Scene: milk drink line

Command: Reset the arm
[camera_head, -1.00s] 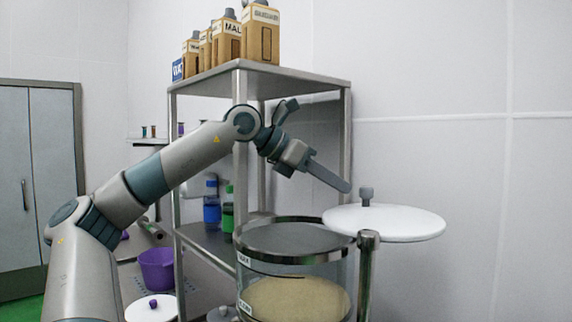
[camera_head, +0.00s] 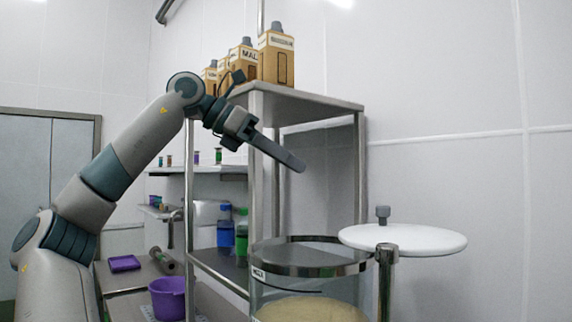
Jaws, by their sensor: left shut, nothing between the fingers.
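My left arm comes in from the left and bends down to the right at its wrist. My left gripper (camera_head: 292,162) is shut and empty, in front of the metal shelf and above the clear tank (camera_head: 309,292). The fingers point down to the right, apart from the tank and its lid. The white round lid (camera_head: 425,241) with a grey knob (camera_head: 382,213) sits off to the right of the tank's top, beside a metal post (camera_head: 386,283). Beige powder (camera_head: 310,310) lies inside the tank. My right gripper is not in view.
A metal shelf (camera_head: 300,102) stands behind my gripper, with several brown cartons (camera_head: 277,60) on top. Blue (camera_head: 225,232) and green (camera_head: 241,238) bottles stand on a lower shelf. A purple bucket (camera_head: 168,299) is at lower left. Free air lies right of the gripper.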

